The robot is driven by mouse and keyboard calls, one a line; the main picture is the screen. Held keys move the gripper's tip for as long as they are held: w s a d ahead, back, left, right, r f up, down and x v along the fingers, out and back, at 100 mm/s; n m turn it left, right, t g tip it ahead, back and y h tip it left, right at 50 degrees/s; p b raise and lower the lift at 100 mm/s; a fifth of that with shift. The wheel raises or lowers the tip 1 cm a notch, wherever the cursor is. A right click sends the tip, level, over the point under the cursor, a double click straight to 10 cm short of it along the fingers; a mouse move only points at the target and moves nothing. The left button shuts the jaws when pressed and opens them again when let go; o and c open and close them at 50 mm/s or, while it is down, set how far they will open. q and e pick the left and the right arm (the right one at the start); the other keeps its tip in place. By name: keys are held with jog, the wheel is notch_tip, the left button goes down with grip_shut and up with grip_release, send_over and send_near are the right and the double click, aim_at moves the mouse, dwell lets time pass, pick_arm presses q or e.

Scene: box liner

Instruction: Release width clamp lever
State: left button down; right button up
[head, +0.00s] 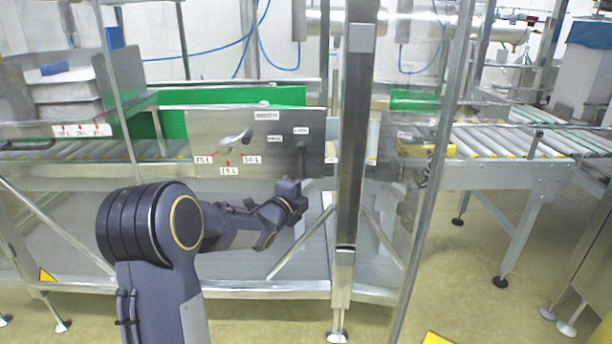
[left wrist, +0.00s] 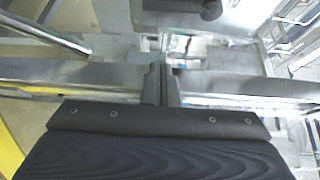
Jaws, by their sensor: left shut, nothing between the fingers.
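A steel panel (head: 225,125) on the conveyor's side carries a plate that seems to read WIDTH (head: 265,115). A dark lever (head: 301,158) hangs near the LOCK label (head: 301,131), with another small label to its left. My left gripper (head: 298,186) is just below this lever in the head view, and its fingertips are hard to make out there. In the left wrist view, the two fingers (left wrist: 162,84) are together and empty. A dark rounded bar (left wrist: 183,10), likely the lever, lies beyond them at the top edge, apart from them. My right gripper is not in view.
A steel post (head: 352,150) stands close to the right of the gripper. A roller conveyor (head: 500,143) and a yellow block (head: 425,150) are farther right.

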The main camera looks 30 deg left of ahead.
aim_at(301, 161)
pick_arm(q)
jog(key=w+a+b, duration=0.1)
jog(key=w+a, duration=0.3)
jog(key=w, duration=0.2)
jog(key=shift+w+b, duration=0.3)
dwell(0.3)
jog(key=shift+s+a+m+p, duration=0.1)
jog(key=shift+m+p, duration=0.2)
jog(key=shift+p, duration=0.05)
